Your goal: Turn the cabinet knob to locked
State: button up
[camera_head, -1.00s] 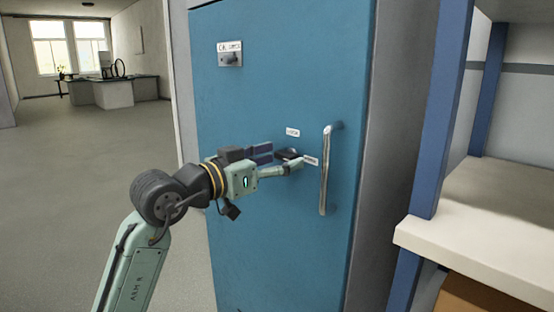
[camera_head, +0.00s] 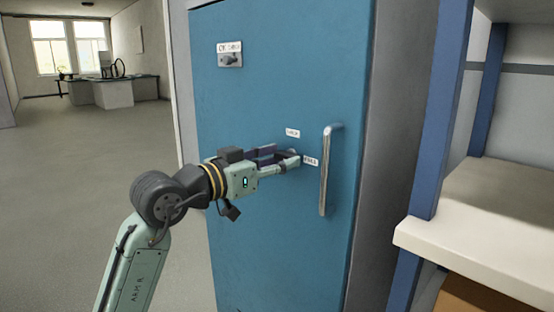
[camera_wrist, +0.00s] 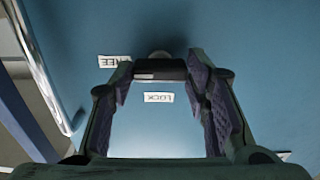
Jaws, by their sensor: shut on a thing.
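The blue cabinet door (camera_head: 275,90) stands upright in front of me. My gripper (camera_head: 290,158) is at the door, left of the handle, with its fingers closed around the knob. In the wrist view the dark knob (camera_wrist: 158,68) shows as a bar between the fingertips; in the head view the fingers hide most of it. A LOCK label (camera_head: 293,133) sits above the knob and a FREE label (camera_head: 311,161) to its right. In the wrist view the LOCK label (camera_wrist: 158,97) and FREE label (camera_wrist: 115,61) appear upside down. Which label the knob points at is unclear.
A vertical metal handle (camera_head: 326,170) stands out from the door just right of my gripper. A small dark fitting (camera_head: 230,60) under a label is high on the door. A blue-framed shelf (camera_head: 480,210) is close on the right. Open floor lies left.

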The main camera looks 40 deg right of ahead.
jog(key=shift+r, duration=0.1)
jog(key=n+p, duration=0.4)
jog(key=shift+r, duration=0.2)
jog(key=n+p, duration=0.5)
jog(key=p, duration=0.2)
jog(key=n+p, duration=0.5)
jog(key=p, duration=0.2)
jog(key=shift+n+p, duration=0.3)
jog(key=shift+n, duration=0.1)
jog(key=n+p, duration=0.3)
jog(key=p, duration=0.1)
jog(key=shift+f, duration=0.25)
jog(key=o, duration=1.2)
jog(key=shift+c, duration=0.2)
